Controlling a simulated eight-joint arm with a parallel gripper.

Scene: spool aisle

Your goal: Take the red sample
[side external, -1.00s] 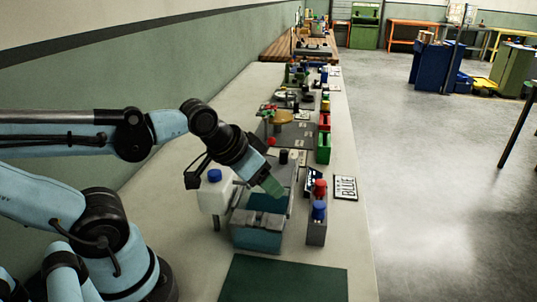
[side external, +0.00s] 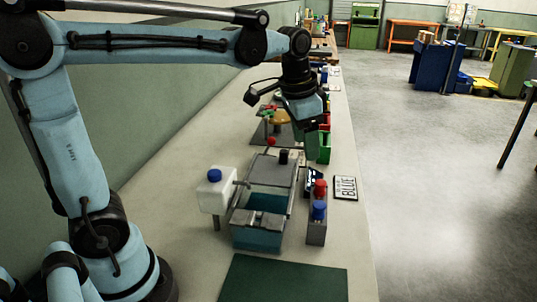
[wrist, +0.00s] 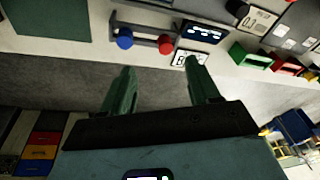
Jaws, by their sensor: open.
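The red sample (side external: 320,187), a red-capped piece, stands in a grey rack (side external: 316,234) near the bench's right edge. A blue-capped sample (side external: 319,210) stands in the same rack, nearer the camera. In the wrist view the red sample (wrist: 165,44) is at the top middle, right of the blue one (wrist: 124,38). My gripper (side external: 309,142) points down, raised above the bench and farther along it than the rack. In the wrist view its green fingers (wrist: 160,68) are spread and empty, with the red cap visible beyond the tips, apart from them.
A white sign reading BLUE (side external: 345,187) lies right of the rack, and a small dark display (side external: 313,180) is behind it. A grey-and-teal bath (side external: 258,236) and a white bottle (side external: 215,192) stand left. Green (side external: 324,147) and red bins line the far edge. A dark green mat (side external: 283,280) is clear.

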